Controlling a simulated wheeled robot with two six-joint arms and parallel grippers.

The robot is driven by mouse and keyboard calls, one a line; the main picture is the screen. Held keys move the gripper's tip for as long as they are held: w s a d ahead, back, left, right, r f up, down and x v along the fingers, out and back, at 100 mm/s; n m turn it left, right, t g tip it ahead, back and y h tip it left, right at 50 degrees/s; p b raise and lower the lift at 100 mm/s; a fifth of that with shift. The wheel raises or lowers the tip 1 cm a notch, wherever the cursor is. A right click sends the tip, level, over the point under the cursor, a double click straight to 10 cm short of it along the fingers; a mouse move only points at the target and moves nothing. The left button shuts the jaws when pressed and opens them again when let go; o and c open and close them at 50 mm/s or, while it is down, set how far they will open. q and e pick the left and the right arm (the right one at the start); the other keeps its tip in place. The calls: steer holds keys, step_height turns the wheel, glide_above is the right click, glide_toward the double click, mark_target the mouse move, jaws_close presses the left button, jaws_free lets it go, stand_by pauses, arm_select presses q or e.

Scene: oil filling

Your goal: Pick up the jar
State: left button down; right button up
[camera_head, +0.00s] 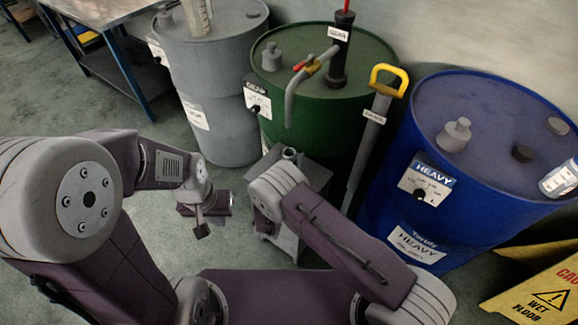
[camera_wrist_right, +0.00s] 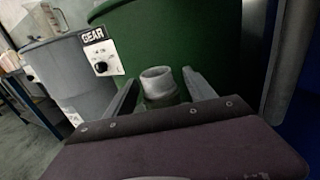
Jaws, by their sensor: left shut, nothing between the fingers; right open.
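A grey jar with a round open neck (camera_wrist_right: 157,82) stands upright in front of the green drum in the right wrist view. Its top (camera_head: 289,153) shows beyond my right wrist in the head view. My right gripper (camera_wrist_right: 161,79) is open, with one finger on each side of the jar. I cannot tell whether the fingers touch it. The jar's lower part is hidden behind the gripper body. My left gripper (camera_head: 203,229) is shut and empty, low on the left in the head view.
A grey drum (camera_head: 225,130) with a clear jug (camera_head: 195,18), a green drum (camera_head: 315,125) with a pump (camera_head: 340,50), and a blue drum (camera_head: 470,190) stand behind. A yellow wet-floor sign (camera_head: 545,295) is at right. A workbench (camera_head: 95,12) is at upper left.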

steer(key=x, duration=0.4)
steer(key=shift+w+r, duration=0.1)
steer(key=shift+a, duration=0.1)
steer(key=shift+c, duration=1)
jaws_close()
steer(key=shift+r, duration=0.15)
step_height(320, 180, up, 9)
steer(key=p, duration=0.3)
glide_above(291, 149)
steer(key=s+d, duration=0.5)
steer(key=d, duration=0.1)
steer(key=shift+s+d+r, duration=0.3)
steer(key=shift+s+r, duration=0.1)
steer(key=shift+s, duration=0.2)
steer(key=shift+s+d+r, duration=0.3)
steer(key=shift+s+r, duration=0.15)
steer(key=shift+s, duration=0.1)
